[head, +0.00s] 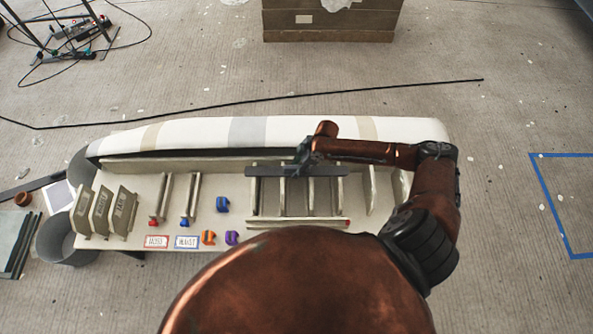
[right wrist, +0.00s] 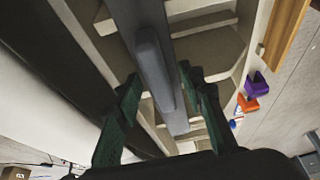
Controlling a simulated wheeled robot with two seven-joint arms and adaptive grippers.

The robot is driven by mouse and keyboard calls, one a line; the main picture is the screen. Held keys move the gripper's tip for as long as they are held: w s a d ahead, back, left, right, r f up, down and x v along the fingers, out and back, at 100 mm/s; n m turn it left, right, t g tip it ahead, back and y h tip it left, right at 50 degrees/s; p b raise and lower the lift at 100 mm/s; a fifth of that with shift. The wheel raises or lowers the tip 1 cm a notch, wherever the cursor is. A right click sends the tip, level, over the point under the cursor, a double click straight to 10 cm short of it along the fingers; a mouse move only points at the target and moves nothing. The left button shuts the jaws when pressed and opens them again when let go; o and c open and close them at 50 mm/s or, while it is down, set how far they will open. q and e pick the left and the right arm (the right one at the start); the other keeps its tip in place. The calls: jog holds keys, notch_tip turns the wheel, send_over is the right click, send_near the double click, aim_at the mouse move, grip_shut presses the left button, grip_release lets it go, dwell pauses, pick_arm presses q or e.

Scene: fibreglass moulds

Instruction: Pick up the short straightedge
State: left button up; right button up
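A dark grey bar, which looks like the short straightedge (head: 270,171), lies across the upright ribs on the right half of the bench. In the right wrist view the bar (right wrist: 133,18) runs away from me with a raised grip block (right wrist: 154,72) along its middle. My right gripper (head: 303,157) is over the bar's middle. Its two dark green fingers (right wrist: 158,80) stand one on each side of the bar, with a narrow gap showing at the left finger. The fingers look open around it. My left gripper is not in view.
A grey bucket (head: 62,243) is at left. Floor beyond is mostly clear.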

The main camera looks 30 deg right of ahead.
jog(key=shift+f, duration=0.15)
jog(key=shift+c, duration=0.7)
jog(key=c, duration=0.8)
grip_shut()
